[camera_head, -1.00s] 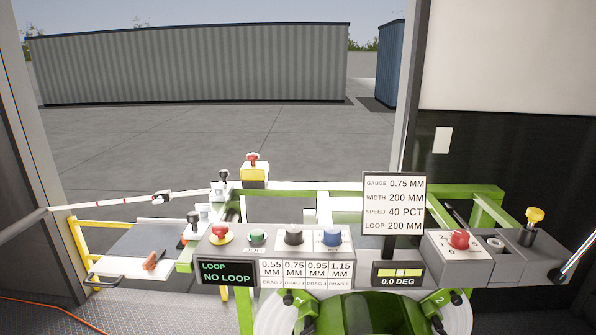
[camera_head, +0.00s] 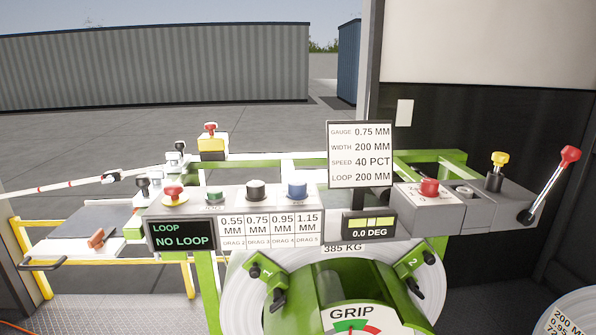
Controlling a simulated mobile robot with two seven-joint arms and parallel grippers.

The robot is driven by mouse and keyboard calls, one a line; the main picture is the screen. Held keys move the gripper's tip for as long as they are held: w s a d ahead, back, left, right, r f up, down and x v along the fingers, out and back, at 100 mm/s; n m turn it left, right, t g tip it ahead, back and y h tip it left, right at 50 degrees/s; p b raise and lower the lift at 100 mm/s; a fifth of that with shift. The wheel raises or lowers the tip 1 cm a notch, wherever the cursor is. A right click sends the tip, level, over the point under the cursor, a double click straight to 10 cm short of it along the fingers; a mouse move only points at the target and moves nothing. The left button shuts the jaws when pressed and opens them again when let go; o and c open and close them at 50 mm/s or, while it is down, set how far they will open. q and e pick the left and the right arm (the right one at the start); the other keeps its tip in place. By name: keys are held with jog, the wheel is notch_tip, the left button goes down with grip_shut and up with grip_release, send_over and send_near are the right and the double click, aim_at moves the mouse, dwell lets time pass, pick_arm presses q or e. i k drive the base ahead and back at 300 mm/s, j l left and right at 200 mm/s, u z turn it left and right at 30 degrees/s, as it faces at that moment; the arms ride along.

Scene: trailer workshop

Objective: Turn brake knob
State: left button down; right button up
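No label that I can read says brake, so I cannot tell which knob is the brake knob. On the grey console are a black knob (camera_head: 256,190), a blue knob (camera_head: 297,189), a red mushroom button on a yellow base (camera_head: 174,194) and a small green button (camera_head: 214,194). Drag cards (camera_head: 270,230) with thickness figures hang below the black and blue knobs. A red knob (camera_head: 429,187) sits on the right grey box, and a yellow-topped knob (camera_head: 499,159) stands farther right. Neither of my grippers is in view.
A red-tipped lever (camera_head: 569,155) rises at the right end. A sign (camera_head: 360,155) stands between console and right box. A display reads NO LOOP (camera_head: 181,234). Below is a coil reel (camera_head: 240,285) with a green hub and GRIP dial (camera_head: 352,318).

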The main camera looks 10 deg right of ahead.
aim_at(430, 187)
jog(key=z, duration=1.25)
